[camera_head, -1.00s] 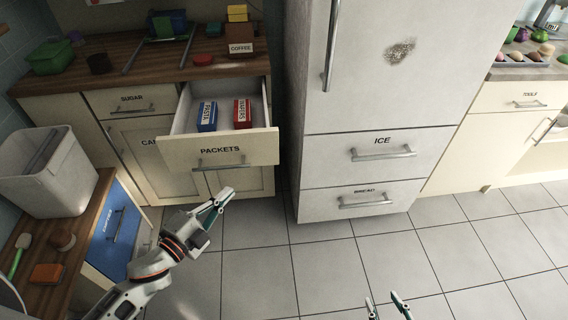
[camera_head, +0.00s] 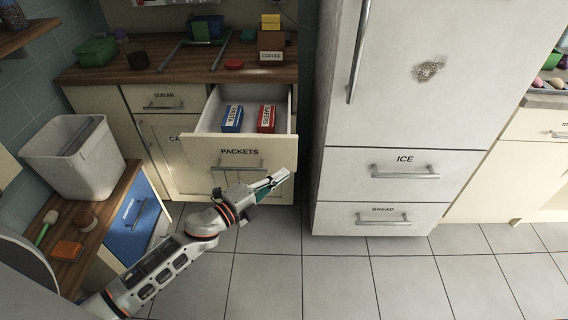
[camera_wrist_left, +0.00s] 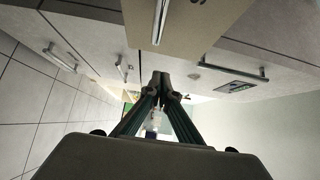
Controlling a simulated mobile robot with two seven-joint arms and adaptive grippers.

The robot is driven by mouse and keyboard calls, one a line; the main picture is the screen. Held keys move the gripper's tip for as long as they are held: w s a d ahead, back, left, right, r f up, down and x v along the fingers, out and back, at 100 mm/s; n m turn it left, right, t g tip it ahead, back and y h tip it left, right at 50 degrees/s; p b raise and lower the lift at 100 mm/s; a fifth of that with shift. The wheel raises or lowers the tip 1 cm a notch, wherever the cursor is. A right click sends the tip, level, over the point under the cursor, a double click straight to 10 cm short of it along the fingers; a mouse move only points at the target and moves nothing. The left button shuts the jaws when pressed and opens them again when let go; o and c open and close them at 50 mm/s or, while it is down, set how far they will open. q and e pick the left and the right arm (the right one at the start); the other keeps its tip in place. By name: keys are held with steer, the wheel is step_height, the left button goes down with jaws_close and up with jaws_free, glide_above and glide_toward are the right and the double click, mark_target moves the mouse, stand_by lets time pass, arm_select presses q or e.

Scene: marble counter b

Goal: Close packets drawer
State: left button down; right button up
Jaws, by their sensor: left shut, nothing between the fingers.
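The packets drawer (camera_head: 240,152) stands pulled out from the counter in the head view, labelled PACKETS, with a bar handle (camera_head: 240,168) on its front. A blue box (camera_head: 232,119) and a red box (camera_head: 266,119) lie inside it. My left gripper (camera_head: 281,178) is shut and empty, in front of and below the drawer front's right end in the picture; I cannot tell if it touches. In the left wrist view my left gripper (camera_wrist_left: 161,82) has its fingertips together, with a cream front and bar handle (camera_wrist_left: 160,22) beyond. My right gripper is out of view.
A fridge with ICE (camera_head: 405,172) and BREAD (camera_head: 385,218) drawers stands right of the packets drawer. A white bin (camera_head: 75,160) and a blue drawer front (camera_head: 135,218) are at the left. The tiled floor (camera_head: 400,285) is clear.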

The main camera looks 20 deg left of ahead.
mark_target(294, 157)
arm_select(q)
steer(key=w, duration=0.4)
steer(key=shift+w+a, duration=0.1)
steer(key=shift+w, duration=0.4)
steer(key=shift+a, duration=0.1)
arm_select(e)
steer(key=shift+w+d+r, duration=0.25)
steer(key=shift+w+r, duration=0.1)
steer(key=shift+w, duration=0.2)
arm_select(q)
steer(key=shift+w, duration=0.15)
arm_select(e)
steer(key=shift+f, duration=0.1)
